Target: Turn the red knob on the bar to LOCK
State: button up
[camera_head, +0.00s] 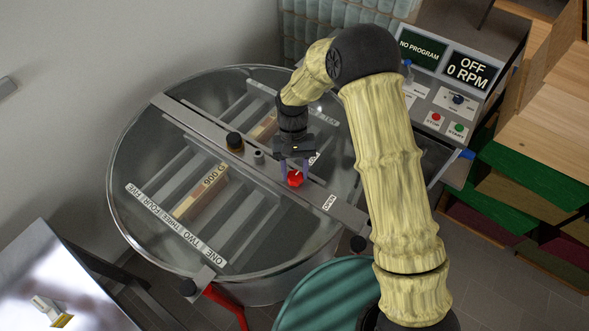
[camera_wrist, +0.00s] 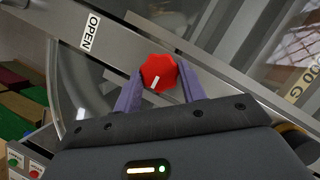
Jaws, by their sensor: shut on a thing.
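The red knob (camera_head: 295,178) sits on the grey metal bar (camera_head: 205,125) that crosses the round tank. In the wrist view the red knob (camera_wrist: 160,71) is lobed, with a white pointer mark directed down and slightly left in the picture. My gripper (camera_head: 293,172) is at the knob; in the wrist view its purple fingers (camera_wrist: 162,88) stand on either side of it, shut on it. An OPEN label (camera_head: 329,202) lies on the bar to the knob's lower right, and it also shows in the wrist view (camera_wrist: 90,32). A white label behind my gripper is mostly hidden.
A black knob (camera_head: 234,141) and a small grey post (camera_head: 258,157) stand on the bar near my gripper. A control panel (camera_head: 446,100) reads OFF, 0 RPM. Wooden shelves stand at right.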

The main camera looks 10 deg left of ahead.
jog(key=shift+r, duration=0.1)
jog(key=o, duration=1)
jog(key=b+v, duration=0.3)
jog(key=v, duration=1.4)
jog(key=shift+r, duration=0.2)
jog(key=shift+d, duration=0.1)
